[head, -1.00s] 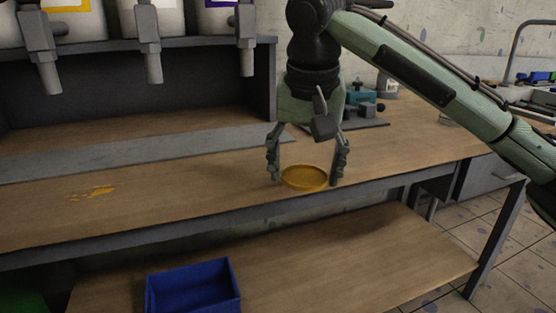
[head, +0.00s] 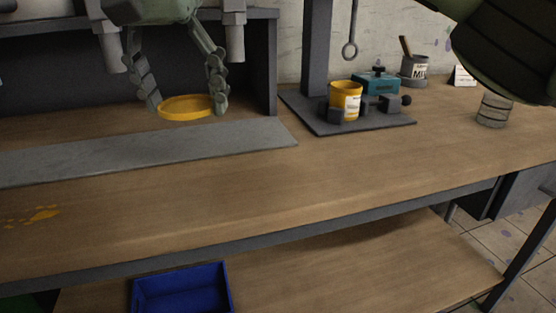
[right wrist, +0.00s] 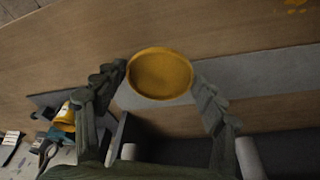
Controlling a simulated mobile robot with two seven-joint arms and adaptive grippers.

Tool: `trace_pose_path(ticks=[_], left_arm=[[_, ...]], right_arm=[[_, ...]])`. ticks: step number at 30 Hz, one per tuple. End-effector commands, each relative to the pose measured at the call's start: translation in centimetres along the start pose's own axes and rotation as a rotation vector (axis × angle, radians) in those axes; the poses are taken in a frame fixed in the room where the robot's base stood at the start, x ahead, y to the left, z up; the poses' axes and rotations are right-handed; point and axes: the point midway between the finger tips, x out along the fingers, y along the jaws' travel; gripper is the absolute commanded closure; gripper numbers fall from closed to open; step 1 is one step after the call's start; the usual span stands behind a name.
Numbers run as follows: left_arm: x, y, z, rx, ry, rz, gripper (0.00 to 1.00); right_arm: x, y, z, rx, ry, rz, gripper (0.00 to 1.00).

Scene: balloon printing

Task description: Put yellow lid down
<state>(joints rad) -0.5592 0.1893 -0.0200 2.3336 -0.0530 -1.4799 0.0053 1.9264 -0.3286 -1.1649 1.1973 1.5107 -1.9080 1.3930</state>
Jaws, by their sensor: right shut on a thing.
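The yellow lid (head: 187,108) is a shallow round disc held between the fingertips of my right gripper (head: 186,106), near the grey strip and the dark dispenser recess. It also shows in the right wrist view (right wrist: 160,73), with a finger on each side of it. My right gripper is shut on the lid by its edges. I cannot tell exactly how high the lid is above the worktop. My left gripper is not in view.
A yellow can (head: 345,97) stands on a dark base plate (head: 378,127) beside a teal device (head: 376,83). A grey strip (head: 150,150) runs along the wooden worktop (head: 290,185). Yellow spills (head: 42,213) mark its left. A blue bin (head: 182,290) is below. The front worktop is clear.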

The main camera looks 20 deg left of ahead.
Motion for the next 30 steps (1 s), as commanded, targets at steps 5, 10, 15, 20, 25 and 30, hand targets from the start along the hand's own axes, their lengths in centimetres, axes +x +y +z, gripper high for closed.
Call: trace_pose_path(ticks=[5,10,15,20,25,30], left_arm=[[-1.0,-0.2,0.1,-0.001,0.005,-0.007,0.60],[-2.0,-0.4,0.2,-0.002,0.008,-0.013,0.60],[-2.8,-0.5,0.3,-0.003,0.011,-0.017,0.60],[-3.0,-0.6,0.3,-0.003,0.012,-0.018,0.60],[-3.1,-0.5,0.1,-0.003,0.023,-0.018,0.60],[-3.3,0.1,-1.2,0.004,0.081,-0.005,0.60]], right_arm=[[2.5,3.4,-0.8,0.004,-0.002,0.002,0.44],[5.1,7.0,-1.6,0.004,-0.002,0.002,0.44],[7.0,9.6,-2.1,0.002,-0.002,0.001,0.44],[7.7,10.5,-2.2,0.000,-0.002,0.001,0.44],[9.4,10.6,-1.8,-0.001,-0.002,0.002,0.44],[11.4,10.5,-1.2,-0.001,-0.001,0.001,0.44]])
